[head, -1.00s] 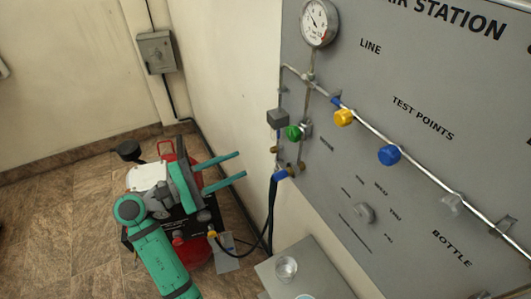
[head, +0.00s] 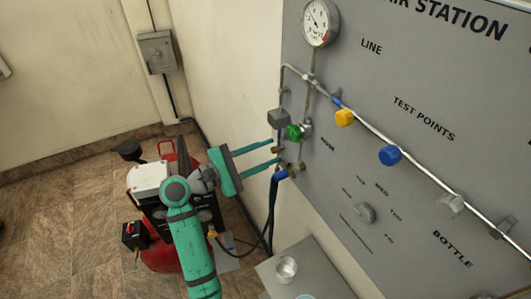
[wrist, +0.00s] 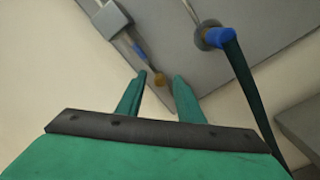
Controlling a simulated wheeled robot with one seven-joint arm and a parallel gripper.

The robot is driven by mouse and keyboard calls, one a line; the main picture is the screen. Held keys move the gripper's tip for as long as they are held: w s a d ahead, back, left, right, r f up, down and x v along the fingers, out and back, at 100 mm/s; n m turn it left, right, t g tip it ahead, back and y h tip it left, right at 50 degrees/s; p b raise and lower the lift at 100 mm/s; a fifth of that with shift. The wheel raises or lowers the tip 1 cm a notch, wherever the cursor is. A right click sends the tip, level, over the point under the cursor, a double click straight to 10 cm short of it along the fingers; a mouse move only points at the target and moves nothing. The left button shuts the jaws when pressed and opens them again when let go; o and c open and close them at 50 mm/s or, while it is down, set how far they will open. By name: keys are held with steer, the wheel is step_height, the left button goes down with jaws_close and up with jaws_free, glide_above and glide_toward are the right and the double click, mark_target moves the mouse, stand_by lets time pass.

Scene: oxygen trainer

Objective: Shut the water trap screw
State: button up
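The water trap on the panel has a grey block (head: 278,118) on top, also in the wrist view (wrist: 110,20). A narrow blue part (wrist: 138,49) runs below it to a small brass screw (wrist: 159,79). My gripper (head: 276,151) is open and points at the panel, its two fingers apart. In the wrist view, the brass screw appears between the fingertips of my gripper (wrist: 162,76). I cannot tell whether either finger touches it. In the head view the fingertips partly cover the lower trap, and the screw's turn position cannot be seen.
A green knob (head: 294,132) sits close right of the trap. A blue hose fitting (head: 281,175) with a dark hose is just below; it is right of the fingers in the wrist view (wrist: 218,38). A small table (head: 325,270) stands below. A red compressor (head: 165,258) stands behind my arm.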

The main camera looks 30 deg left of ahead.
jaws_close()
steer(key=shift+m, duration=0.5)
steer(key=m, duration=0.4)
steer(key=shift+m, duration=0.4)
steer(key=m, duration=0.5)
steer(key=shift+f, duration=0.1)
steer(key=m, duration=0.6)
steer(key=shift+m, duration=0.4)
steer(key=m, duration=0.6)
steer(key=shift+f, duration=0.1)
steer(key=shift+m, duration=0.3)
